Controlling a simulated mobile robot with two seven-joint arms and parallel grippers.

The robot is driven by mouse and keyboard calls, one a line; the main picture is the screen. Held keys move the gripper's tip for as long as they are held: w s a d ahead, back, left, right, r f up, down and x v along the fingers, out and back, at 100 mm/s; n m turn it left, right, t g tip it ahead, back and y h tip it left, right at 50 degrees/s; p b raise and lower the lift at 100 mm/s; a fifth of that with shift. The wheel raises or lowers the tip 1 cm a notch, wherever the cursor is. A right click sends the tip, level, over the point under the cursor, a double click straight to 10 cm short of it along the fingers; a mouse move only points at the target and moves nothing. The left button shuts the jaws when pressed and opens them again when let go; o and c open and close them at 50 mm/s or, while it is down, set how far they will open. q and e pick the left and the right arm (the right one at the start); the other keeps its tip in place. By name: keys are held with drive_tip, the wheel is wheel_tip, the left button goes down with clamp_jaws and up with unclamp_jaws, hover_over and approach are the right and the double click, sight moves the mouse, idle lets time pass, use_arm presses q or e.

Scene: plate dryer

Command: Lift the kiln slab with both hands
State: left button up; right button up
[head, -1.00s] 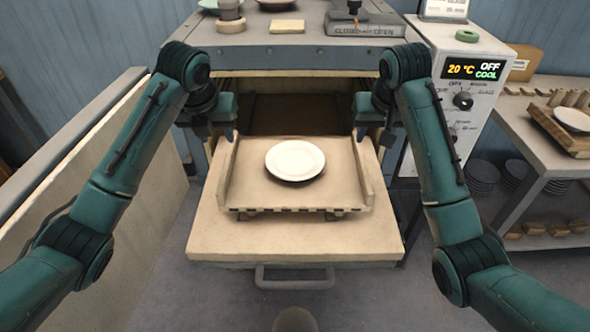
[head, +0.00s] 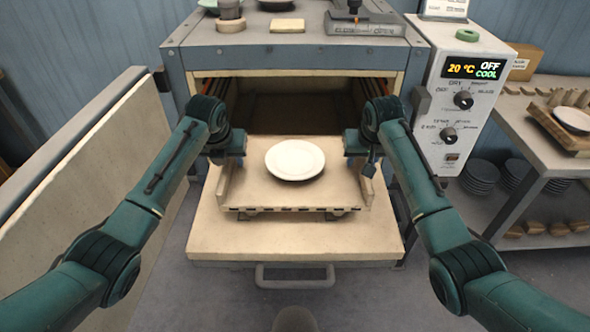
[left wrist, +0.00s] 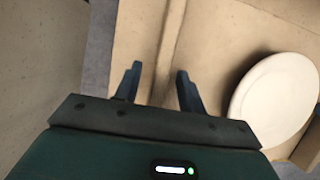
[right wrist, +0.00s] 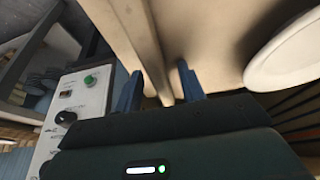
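The kiln slab (head: 245,192) is a beige tray with raised side rails, resting level on the pulled-out shelf of the kiln. A white plate (head: 295,160) lies on its middle and shows at the right in both wrist views. My left gripper (left wrist: 158,85) is open, its fingers on either side of the slab's left rail (left wrist: 172,45). My right gripper (right wrist: 159,86) is open, with the right rail (right wrist: 148,50) between its fingers. Gaps show beside both rails. In the head view, the fingertips are mostly hidden by the grippers.
The beige shelf (head: 295,245) extends below the slab, with a metal handle (head: 295,277) in front. The dark kiln opening (head: 290,105) is behind. An open door (head: 90,170) stands at left. The control box (head: 450,110) and a side table (head: 540,165) are at right.

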use_arm(q)
drive_tip(key=shift+c, duration=0.2)
use_arm(e)
drive_tip(key=shift+c, duration=0.2)
use_arm(q)
clamp_jaws()
use_arm(e)
clamp_jaws()
idle(0.6)
use_arm(q)
drive_tip(key=shift+w+r, duration=0.15)
drive_tip(key=shift+r, duration=0.15)
use_arm(e)
drive_tip(key=shift+w+r, duration=0.1)
drive_tip(key=shift+r, duration=0.15)
